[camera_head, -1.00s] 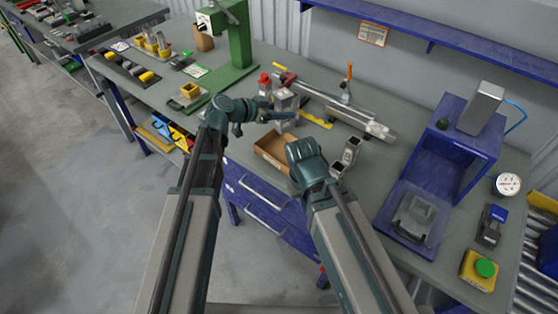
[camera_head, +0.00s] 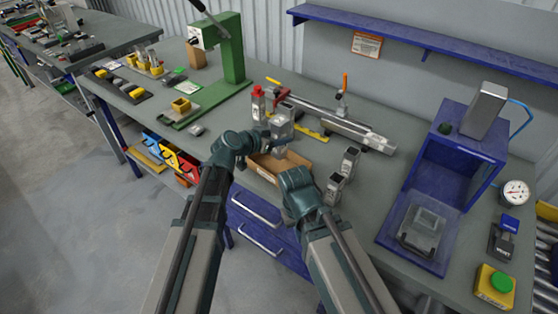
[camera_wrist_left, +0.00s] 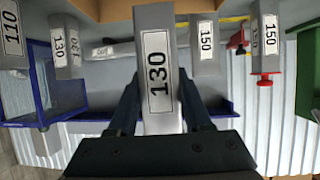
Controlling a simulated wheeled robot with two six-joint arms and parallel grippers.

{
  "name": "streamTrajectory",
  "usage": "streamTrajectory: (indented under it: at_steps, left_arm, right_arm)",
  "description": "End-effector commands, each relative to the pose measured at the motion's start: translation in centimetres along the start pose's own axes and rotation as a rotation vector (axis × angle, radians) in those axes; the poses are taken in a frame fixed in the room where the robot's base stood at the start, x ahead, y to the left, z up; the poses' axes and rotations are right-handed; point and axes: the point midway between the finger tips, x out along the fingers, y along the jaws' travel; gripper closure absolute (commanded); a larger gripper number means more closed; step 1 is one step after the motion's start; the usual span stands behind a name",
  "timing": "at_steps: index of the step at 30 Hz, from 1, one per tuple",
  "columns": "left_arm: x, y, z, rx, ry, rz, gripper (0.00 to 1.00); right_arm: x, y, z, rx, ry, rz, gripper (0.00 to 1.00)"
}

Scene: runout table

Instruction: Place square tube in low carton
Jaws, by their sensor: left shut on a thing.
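My left gripper (camera_head: 278,141) is shut on a grey square tube (camera_head: 280,129). The tube also shows large in the left wrist view (camera_wrist_left: 157,50), with a white label reading 130. In the head view it is upright above the low brown carton (camera_head: 263,172), and its lower end overlaps the carton's opening. I cannot tell whether the tube touches the carton floor. My right arm's wrist (camera_head: 297,181) covers the right part of the carton; its fingers are hidden.
Two grey tubes (camera_head: 350,160) (camera_head: 335,189) stand right of the carton. Tubes labelled 150 (camera_wrist_left: 206,43) (camera_wrist_left: 264,40) stand behind the held one. A blue box fixture (camera_head: 455,150) is at right, a green press (camera_head: 232,55) at left back.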

Motion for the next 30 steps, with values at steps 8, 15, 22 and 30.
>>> streamTrajectory:
  at_steps: [8, 15, 22, 30]
  left_arm:
    - [1.2, 0.0, 2.5, 0.000, 0.001, 0.000, 1.00]
    - [1.7, 0.0, 3.6, 0.000, 0.001, 0.000, 1.00]
    - [2.9, 0.0, 6.0, 0.000, 0.001, 0.000, 1.00]
    - [2.8, 0.0, 5.8, 0.000, 0.001, 0.000, 1.00]
  right_arm:
    - [2.8, -0.3, -0.2, 0.000, 0.000, 0.000, 1.00]
    - [4.0, -0.4, -0.2, 0.000, 0.000, 0.000, 1.00]
    - [6.6, -0.6, -0.4, 0.000, 0.000, 0.000, 1.00]
    - [6.4, -0.6, -0.4, 0.000, 0.000, 0.000, 1.00]
